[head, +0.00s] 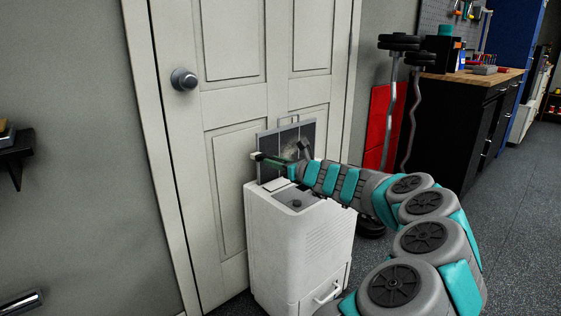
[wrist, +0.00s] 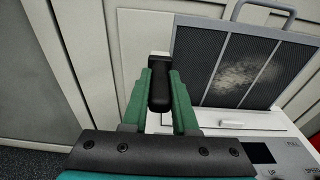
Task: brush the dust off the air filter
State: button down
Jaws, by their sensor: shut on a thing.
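The air filter (head: 291,137) is a grey mesh panel with a frame and a top handle. It stands upright at the top rear of a white appliance (head: 298,245), in front of the door. In the wrist view the filter (wrist: 198,62) carries a pale, speckled dust patch (wrist: 243,80) on its middle and right mesh. My gripper (head: 270,160) is at the filter's left side; its green fingers (wrist: 160,90) are shut on a black-handled brush (wrist: 159,93). The brush's far end is near the filter's left edge; I cannot tell whether it touches. My arm hides part of the filter in the head view.
A white panelled door (head: 215,130) is close behind the appliance. Weight bars (head: 390,110) and a red panel (head: 378,118) stand to the right, before a dark workbench (head: 455,120). A small dark shelf (head: 14,155) is at far left. Open floor (head: 525,220) lies at right.

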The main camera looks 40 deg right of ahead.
jog(key=shift+a, duration=0.35)
jog(key=shift+s+d, duration=0.1)
jog(key=shift+s+d, duration=0.15)
jog(key=shift+s, duration=0.55)
jog(key=s+p, duration=0.1)
jog(key=s, duration=0.6)
jog(key=shift+s+d+p, duration=0.2)
jog(key=shift+s+p, duration=0.05)
jog(key=shift+p, duration=0.05)
